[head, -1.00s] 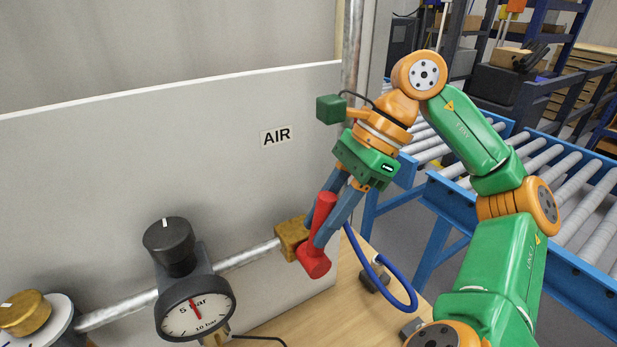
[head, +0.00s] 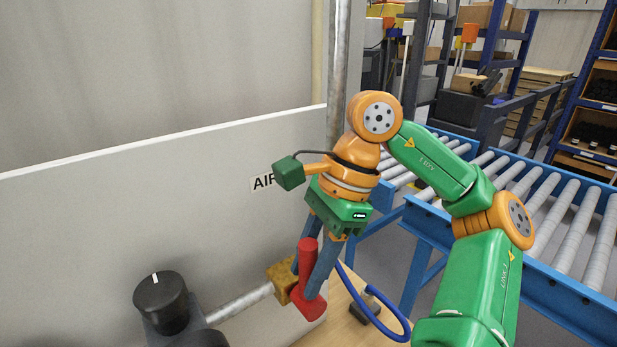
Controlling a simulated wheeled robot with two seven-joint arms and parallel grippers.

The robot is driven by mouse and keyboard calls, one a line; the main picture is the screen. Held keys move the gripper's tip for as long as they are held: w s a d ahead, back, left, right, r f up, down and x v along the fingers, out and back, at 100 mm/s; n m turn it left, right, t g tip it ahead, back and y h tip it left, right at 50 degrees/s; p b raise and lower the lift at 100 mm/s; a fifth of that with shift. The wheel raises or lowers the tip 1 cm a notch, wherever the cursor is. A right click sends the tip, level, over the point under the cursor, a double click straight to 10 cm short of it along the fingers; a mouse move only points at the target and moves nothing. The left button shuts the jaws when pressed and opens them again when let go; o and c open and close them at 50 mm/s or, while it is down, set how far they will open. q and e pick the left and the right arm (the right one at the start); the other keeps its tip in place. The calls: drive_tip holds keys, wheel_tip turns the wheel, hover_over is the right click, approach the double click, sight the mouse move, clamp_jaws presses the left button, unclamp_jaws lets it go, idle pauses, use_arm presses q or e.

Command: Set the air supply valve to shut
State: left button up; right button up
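The air valve has a brass body (head: 281,276) on the grey pipe (head: 240,302) and a red handle (head: 307,258). The handle stands nearly upright in the picture, across the line of the pipe, with its hub at the bottom. My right gripper (head: 313,268) comes down from above with its blue-grey fingers on either side of the handle, and it looks shut on it. The AIR label (head: 262,183) on the panel is partly covered by a part of my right wrist. My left gripper is not in view.
A black regulator knob (head: 161,302) stands left of the valve. A blue hose (head: 385,327) loops over the wooden bench (head: 345,325) at the right. A blue roller conveyor (head: 530,245) lies behind my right arm.

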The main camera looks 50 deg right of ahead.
sight(317, 241)
drive_tip(key=shift+o, duration=1.1)
drive_tip(key=shift+w, duration=0.1)
drive_tip(key=shift+r, duration=0.1)
drive_tip(key=p+v, duration=0.2)
drive_tip(key=v, duration=0.3)
drive_tip(key=shift+w+p, duration=0.1)
drive_tip(key=shift+p, duration=0.3)
drive_tip(key=shift+b+v, duration=0.4)
drive_tip(key=shift+v, duration=0.6)
